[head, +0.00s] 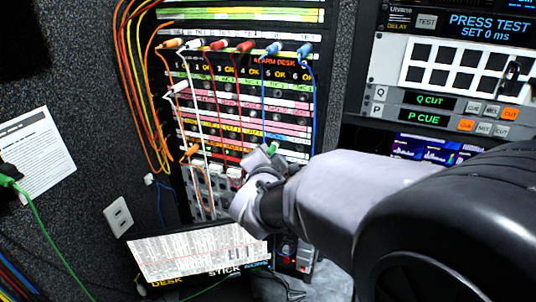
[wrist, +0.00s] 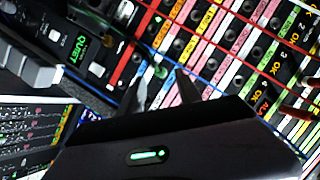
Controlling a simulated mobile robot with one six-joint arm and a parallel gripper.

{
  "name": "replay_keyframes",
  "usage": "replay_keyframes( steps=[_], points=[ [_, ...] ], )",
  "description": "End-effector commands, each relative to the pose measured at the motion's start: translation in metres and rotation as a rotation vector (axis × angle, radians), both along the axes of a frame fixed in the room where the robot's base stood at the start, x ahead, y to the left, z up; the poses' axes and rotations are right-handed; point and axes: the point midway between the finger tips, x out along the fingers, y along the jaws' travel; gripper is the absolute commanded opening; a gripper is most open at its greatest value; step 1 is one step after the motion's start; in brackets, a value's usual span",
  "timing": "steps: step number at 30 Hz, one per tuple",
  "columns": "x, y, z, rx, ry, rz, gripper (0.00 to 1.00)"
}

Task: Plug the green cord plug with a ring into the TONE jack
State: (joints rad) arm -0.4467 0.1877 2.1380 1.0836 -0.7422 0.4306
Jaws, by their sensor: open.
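My gripper (head: 262,178) is at the lower right part of the jack panel (head: 222,150), with its fingers toward the panel. In the wrist view my gripper (wrist: 162,92) is open, its two fingertips apart. A small green plug end (wrist: 160,71) shows just beyond and between the fingertips, against the panel. It also shows in the head view as a green tip (head: 272,148) just above the gripper. Whether it is seated in a jack, its ring and its cord are hidden or too small to tell. I cannot read a TONE label.
Orange, white, red and blue cords hang from plugs (head: 246,46) across the panel. Another green plug (head: 8,179) with a green cord is at the far left. A printed sheet (head: 200,246) lies below the panel. A delay unit (head: 470,60) with buttons stands at the right.

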Motion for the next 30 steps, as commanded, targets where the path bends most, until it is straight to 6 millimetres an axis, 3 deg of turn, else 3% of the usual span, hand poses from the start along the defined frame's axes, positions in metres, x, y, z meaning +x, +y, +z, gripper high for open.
replay_keyframes(
  steps=[9, 15, 19, 30],
  points=[
    [-0.100, 0.007, 0.033, 0.002, -0.004, 0.006, 0.41],
    [-0.139, 0.009, 0.043, 0.002, -0.003, 0.003, 0.41],
    [-0.148, 0.008, 0.044, 0.001, -0.001, 0.000, 0.41],
    [-0.148, 0.008, 0.041, 0.005, 0.000, 0.007, 0.41]
  ],
)
